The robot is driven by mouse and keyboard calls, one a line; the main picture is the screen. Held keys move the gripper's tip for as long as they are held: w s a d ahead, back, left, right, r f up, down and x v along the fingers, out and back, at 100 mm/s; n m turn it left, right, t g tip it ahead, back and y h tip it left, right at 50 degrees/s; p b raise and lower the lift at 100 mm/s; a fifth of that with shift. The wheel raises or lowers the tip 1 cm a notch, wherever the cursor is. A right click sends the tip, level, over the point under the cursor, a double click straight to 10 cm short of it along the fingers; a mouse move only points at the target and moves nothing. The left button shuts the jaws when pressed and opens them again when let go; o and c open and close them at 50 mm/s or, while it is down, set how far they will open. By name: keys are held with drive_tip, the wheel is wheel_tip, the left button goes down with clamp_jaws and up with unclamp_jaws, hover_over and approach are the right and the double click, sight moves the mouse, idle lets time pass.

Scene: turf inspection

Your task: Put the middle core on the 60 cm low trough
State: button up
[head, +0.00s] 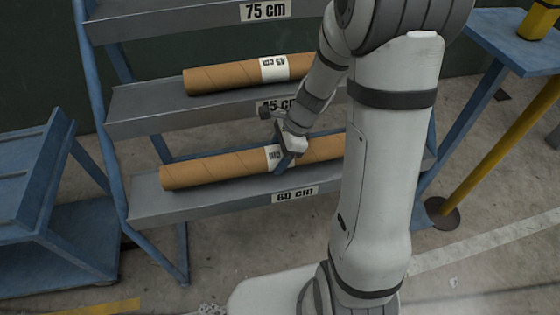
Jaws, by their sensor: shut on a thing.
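A brown cardboard core (215,170) with a white label lies along the lowest trough (230,203), whose plate reads 60 cm. My gripper (284,160) is shut on this core at its label, near mid-length. I cannot tell whether the core rests fully on the trough or sits just above it. A second brown core (225,77) with a white label lies on the trough above (160,120), whose plate is partly hidden by my arm and seems to read 45 cm. My arm hides part of the right side of both cores.
The top trough (150,22) reads 75 cm and shows no core in view. A blue stand (80,235) is close at the left. A blue table (510,40) with a yellow object (538,20) is at the right, near a yellow post (500,150).

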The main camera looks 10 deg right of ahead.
wheel_tip(320, 180, down, 2)
drive_tip(key=shift+f, duration=0.1)
drive_tip(key=o, duration=1.4)
